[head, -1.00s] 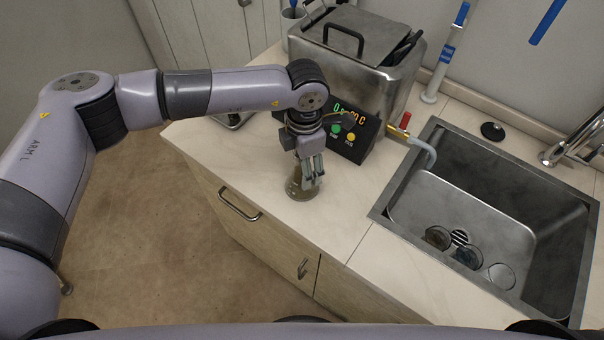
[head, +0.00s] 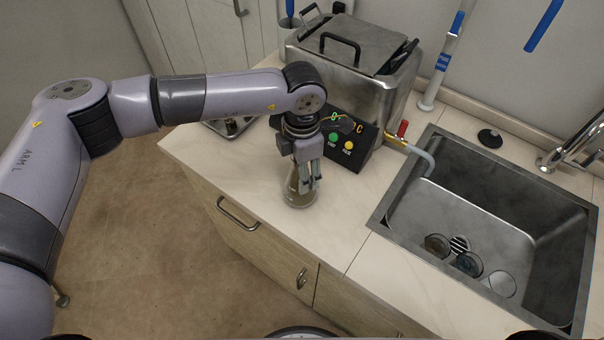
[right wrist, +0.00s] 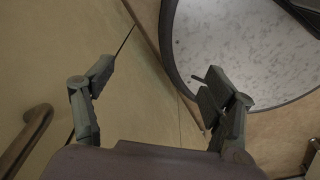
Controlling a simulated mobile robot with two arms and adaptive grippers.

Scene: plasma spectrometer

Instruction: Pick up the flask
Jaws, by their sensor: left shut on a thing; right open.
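The flask (head: 299,196) is a small conical glass vessel with brownish contents, at the counter's front left in the head view. My left gripper (head: 309,186) points down at it and is shut on its upper part, with the fingers hiding some of the neck. The flask looks upright. I cannot tell whether its base touches the counter. My right gripper (right wrist: 155,80) is open and empty in the right wrist view, in front of wooden cabinet panels; it does not show in the head view.
A metal water bath (head: 350,60) with a lit control panel (head: 345,140) stands just behind the flask. A sink (head: 520,215) with several round glass dishes lies to the right. A small tray (head: 232,126) sits behind my left forearm. The counter (head: 335,225) right of the flask is clear.

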